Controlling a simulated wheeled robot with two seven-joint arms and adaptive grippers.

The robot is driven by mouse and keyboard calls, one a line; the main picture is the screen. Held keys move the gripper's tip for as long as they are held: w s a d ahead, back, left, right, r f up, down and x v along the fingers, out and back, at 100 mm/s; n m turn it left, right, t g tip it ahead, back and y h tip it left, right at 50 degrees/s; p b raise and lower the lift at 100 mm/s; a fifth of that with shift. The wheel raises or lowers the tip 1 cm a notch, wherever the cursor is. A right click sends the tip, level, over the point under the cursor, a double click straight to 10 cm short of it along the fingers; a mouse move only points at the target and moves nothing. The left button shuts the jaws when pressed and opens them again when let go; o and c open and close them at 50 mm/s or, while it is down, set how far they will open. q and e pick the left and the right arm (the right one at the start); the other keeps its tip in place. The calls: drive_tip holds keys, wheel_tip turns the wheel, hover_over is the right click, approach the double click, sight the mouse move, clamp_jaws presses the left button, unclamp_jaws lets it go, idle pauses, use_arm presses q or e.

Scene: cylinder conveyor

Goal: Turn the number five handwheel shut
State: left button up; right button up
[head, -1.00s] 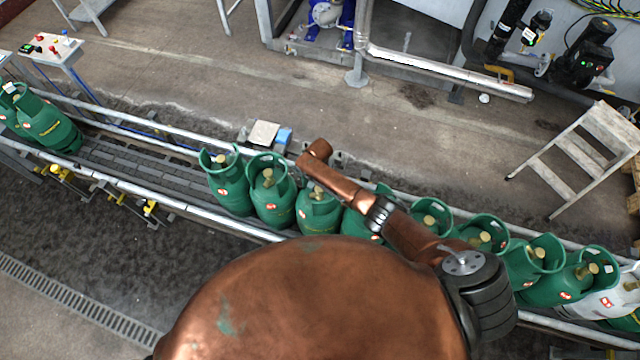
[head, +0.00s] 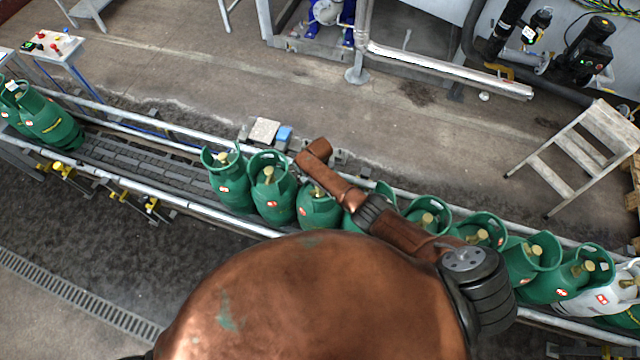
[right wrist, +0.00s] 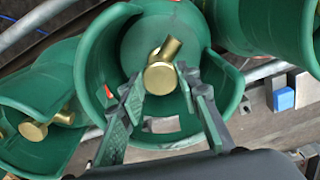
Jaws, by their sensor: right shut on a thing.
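In the right wrist view, my right gripper (right wrist: 163,84) is shut on a brass handwheel (right wrist: 160,77). Its two dark fingers reach inside the round collar of a green gas cylinder (right wrist: 135,52), one on each side of the wheel. In the head view, a row of green cylinders (head: 232,190) stands upright on the conveyor, each visible valve topped by a brass wheel. My copper arm crosses the middle of the row and hides parts of several cylinders and my right gripper. I cannot read which cylinder is number five. My left gripper is not in view.
The conveyor's metal rails (head: 190,208) run along the row, with bare slats (head: 150,168) to the left. A blue block (head: 285,134) lies by the far rail. A white step stool (head: 580,150) stands at the right. Neighbouring cylinder collars (right wrist: 30,95) crowd the gripper.

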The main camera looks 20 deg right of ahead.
drive_tip(key=o, duration=1.2)
drive_tip(key=shift+c, duration=0.2)
drive_tip(key=shift+r, duration=0.15)
wheel_tip(320, 180, up, 12)
